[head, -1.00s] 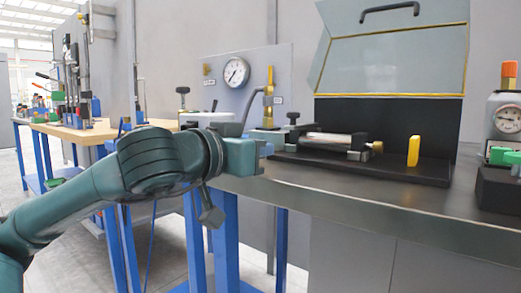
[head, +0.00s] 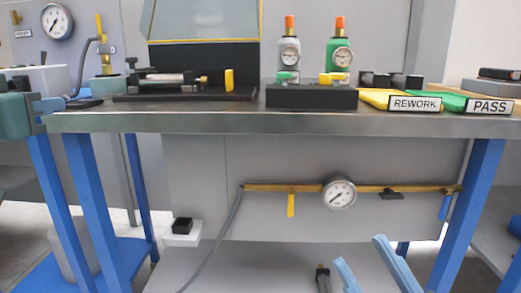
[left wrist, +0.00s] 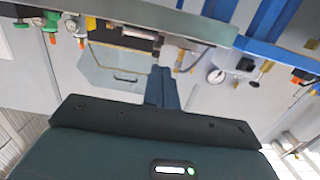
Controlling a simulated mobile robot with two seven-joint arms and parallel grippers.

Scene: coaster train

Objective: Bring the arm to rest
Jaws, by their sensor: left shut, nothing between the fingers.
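My left gripper (head: 52,104) is at the left edge of the head view, partly cut off by the frame. My right gripper (head: 367,270) shows at the bottom of the head view, in front of the bench's lower part. Its two light blue fingers are apart, with nothing seen between them; its body is below the frame.
The metal bench (head: 290,122) runs across the view. On it are a black fixture base (head: 190,96) with a metal cylinder, two gauge bottles on a black block (head: 310,97), a yellow REWORK tray (head: 375,98) and a green PASS tray (head: 446,101). A gauge (head: 338,193) sits on a pipe below.

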